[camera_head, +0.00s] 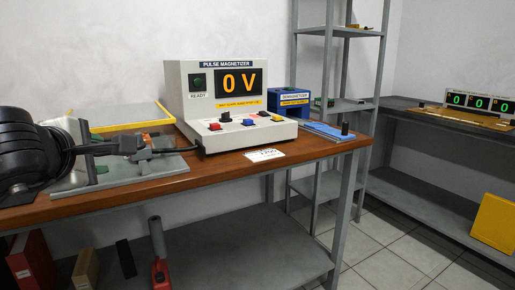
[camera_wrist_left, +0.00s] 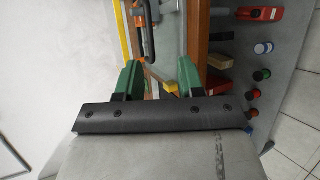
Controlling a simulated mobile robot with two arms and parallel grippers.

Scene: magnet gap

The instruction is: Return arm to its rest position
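My left arm comes in from the left in the head view, its black wrist over the left end of the wooden bench (camera_head: 228,166). My left gripper (camera_head: 93,150) is near the grey fixture with orange parts (camera_head: 147,140), which partly overlaps it there. In the left wrist view, the two green fingers of the gripper (camera_wrist_left: 160,72) stand apart with nothing held between them. The grey and orange fixture (camera_wrist_left: 146,30) shows beyond the fingers. My right gripper is not in view.
The pulse magnetizer (camera_head: 228,100) reads 0 V, with a blue demagnetizer (camera_head: 289,100) behind it. A grey shelf rack (camera_head: 340,60) stands at the back. A dark side bench (camera_head: 410,112) is at the right. Bare floor (camera_head: 385,262) lies between.

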